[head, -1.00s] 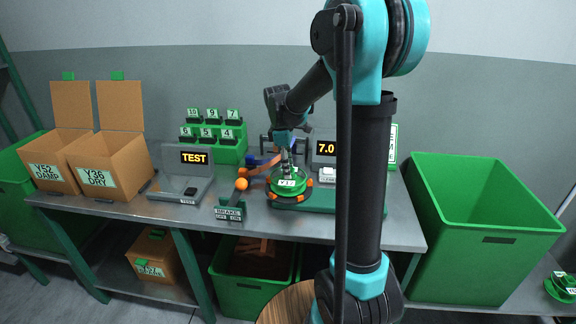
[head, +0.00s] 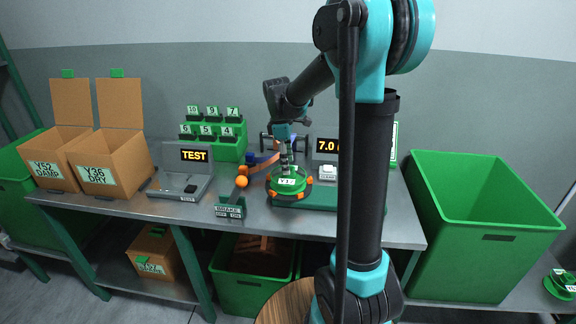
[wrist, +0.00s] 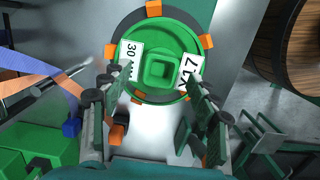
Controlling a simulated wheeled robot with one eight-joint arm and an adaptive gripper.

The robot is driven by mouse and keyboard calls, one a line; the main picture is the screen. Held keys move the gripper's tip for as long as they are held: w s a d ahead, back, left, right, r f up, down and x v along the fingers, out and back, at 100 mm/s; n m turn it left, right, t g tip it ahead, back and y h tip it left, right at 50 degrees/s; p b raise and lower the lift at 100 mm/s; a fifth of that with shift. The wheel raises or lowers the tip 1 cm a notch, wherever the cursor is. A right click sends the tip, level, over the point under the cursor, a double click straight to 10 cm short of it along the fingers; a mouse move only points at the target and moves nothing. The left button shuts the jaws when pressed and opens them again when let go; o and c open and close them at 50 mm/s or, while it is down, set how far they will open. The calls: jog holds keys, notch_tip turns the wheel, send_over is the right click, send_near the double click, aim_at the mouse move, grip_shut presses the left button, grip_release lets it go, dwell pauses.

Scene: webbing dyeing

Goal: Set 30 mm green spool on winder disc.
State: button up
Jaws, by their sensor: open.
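The green spool (wrist: 150,33) has a raised square hub and white labels, one reading 30 and one reading Y17. It lies flat on the winder disc (wrist: 112,51), inside the ring of orange tabs, and it also shows on the bench in the head view (head: 288,183). My gripper (wrist: 152,92) is open and empty. Its fingers stand apart on either side of the spool's near part in the wrist view. In the head view my gripper (head: 286,166) points down just above the spool.
A brake lever with an orange knob (head: 241,183) stands left of the disc. A display (head: 326,147) reading 7.0 stands behind it at right. A blue and orange webbing (head: 262,163) runs nearby. A large green bin (head: 487,238) stands at the bench's right end.

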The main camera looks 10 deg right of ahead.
notch_tip(320, 180, up, 10)
jog(key=a, duration=0.1)
jog(key=s+d+f+m+t, duration=0.1)
jog(key=s+f+m, duration=0.3)
jog(key=s+f, duration=0.2)
jog(key=s+d+f+m+t+y, duration=0.1)
jog(key=s+d+f+m+t, duration=0.1)
jog(key=s+f+m, duration=0.3)
jog(key=s+d+f+m+t, duration=0.1)
jog(key=s+d+f+m, duration=0.1)
jog(key=s+f+m, duration=0.3)
jog(key=shift+s+d+f+t, duration=0.1)
jog(key=shift+s+f, duration=0.5)
jog(key=shift+s, duration=0.45)
jog(key=shift+s+d+f+t, duration=0.1)
jog(key=shift+s+f, duration=0.45)
jog(key=shift+s, duration=0.45)
jog(key=shift+s+f+t, duration=0.1)
jog(key=shift+s+f, duration=0.5)
jog(key=shift+s, duration=0.45)
